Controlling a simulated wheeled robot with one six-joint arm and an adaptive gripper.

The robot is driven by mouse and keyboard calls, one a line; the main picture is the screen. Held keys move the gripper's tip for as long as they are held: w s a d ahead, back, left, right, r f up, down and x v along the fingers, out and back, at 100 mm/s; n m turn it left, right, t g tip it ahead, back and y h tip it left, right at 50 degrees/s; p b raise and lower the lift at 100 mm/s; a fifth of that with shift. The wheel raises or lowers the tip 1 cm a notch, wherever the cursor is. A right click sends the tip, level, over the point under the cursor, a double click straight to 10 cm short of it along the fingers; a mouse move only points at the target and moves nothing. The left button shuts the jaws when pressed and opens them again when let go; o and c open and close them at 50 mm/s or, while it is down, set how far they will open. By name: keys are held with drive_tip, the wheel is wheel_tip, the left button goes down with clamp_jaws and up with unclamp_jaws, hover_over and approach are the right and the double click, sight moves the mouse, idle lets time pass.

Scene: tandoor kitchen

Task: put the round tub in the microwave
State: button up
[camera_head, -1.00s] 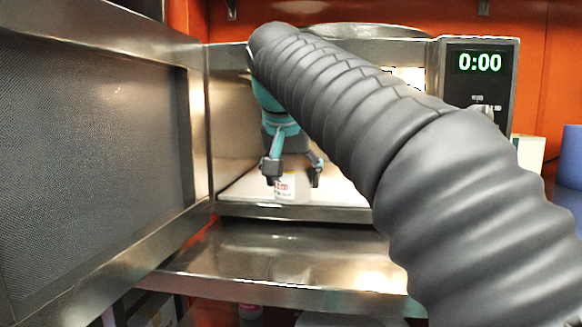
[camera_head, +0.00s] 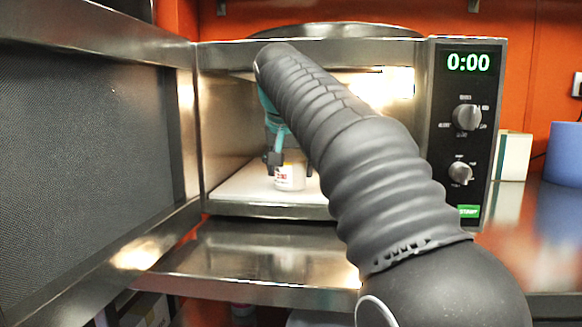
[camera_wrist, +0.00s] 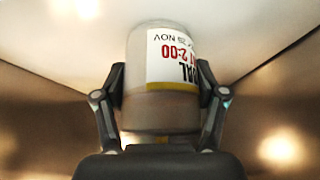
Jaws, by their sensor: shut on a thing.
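The round tub (camera_head: 291,178) is a small whitish cylinder with a red-and-white label, upright inside the microwave. The microwave (camera_head: 320,210) is steel, with its door (camera_head: 85,150) swung wide open to the left. My gripper (camera_head: 287,168) is inside the cavity, shut on the tub. In the head view my arm hides part of the gripper and the right of the cavity. The wrist view shows the fingers (camera_wrist: 162,82) on both sides of the tub (camera_wrist: 172,100), with the pale cavity floor beyond. I cannot tell whether the tub touches the floor.
The microwave stands on a steel counter (camera_head: 260,265). Its control panel (camera_head: 465,135) reads 0:00. A pale box (camera_head: 513,156) and a blue cylinder (camera_head: 565,155) stand to the right. The cavity floor (camera_head: 240,190) left of the tub is bare.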

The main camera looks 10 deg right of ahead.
drive_tip(key=o, duration=1.4)
drive_tip(key=shift+f, duration=0.1)
drive_tip(key=shift+p+v, duration=0.95)
drive_tip(key=shift+v, duration=2.95)
